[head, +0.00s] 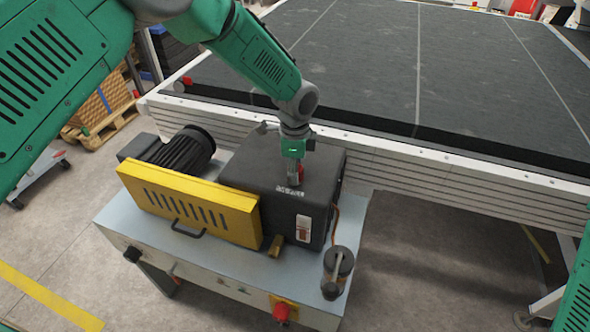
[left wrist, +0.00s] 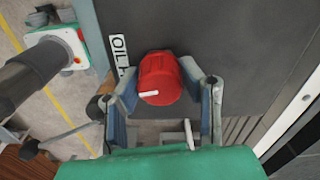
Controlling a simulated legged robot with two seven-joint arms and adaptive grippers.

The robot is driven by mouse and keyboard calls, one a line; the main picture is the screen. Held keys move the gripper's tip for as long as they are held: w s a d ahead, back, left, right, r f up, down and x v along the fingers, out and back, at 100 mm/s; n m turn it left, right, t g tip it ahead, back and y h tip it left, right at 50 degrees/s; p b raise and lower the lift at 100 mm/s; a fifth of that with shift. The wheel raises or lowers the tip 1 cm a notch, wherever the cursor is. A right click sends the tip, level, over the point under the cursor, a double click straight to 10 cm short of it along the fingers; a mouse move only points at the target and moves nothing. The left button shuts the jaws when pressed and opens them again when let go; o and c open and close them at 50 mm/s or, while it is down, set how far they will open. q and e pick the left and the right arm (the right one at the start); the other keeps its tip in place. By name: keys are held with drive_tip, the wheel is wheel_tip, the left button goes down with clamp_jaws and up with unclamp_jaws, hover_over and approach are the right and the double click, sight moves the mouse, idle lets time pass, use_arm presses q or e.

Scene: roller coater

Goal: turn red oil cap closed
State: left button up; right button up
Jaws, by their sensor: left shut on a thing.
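The red oil cap (left wrist: 160,80) sits on top of the dark grey pump housing (head: 265,185), beside a white label reading "OIL". It has a white mark on its face. In the head view only a bit of the cap (head: 301,171) shows beside my gripper. My left gripper (head: 295,178) points down onto the housing top. In the left wrist view its two fingers (left wrist: 160,88) lie on both sides of the cap and are shut on it. My right gripper is out of view; only a green part of my body shows at the lower right edge.
A yellow guard (head: 190,205) and a black motor (head: 180,152) stand left of the housing on a light cart top (head: 120,222). A dark cylindrical part (head: 338,265) and a red button (head: 281,311) are at the front. A large dark table (head: 400,70) lies behind.

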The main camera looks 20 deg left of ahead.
use_arm(q)
drive_tip(key=shift+w+r+m, duration=0.25)
drive_tip(key=shift+w+m, duration=0.05)
drive_tip(key=shift+m, duration=0.7)
drive_tip(key=o, duration=1.1)
drive_tip(key=shift+o, duration=0.2)
drive_tip(key=shift+d+f, duration=0.1)
drive_tip(key=shift+f, duration=0.05)
drive_tip(key=shift+s, duration=0.1)
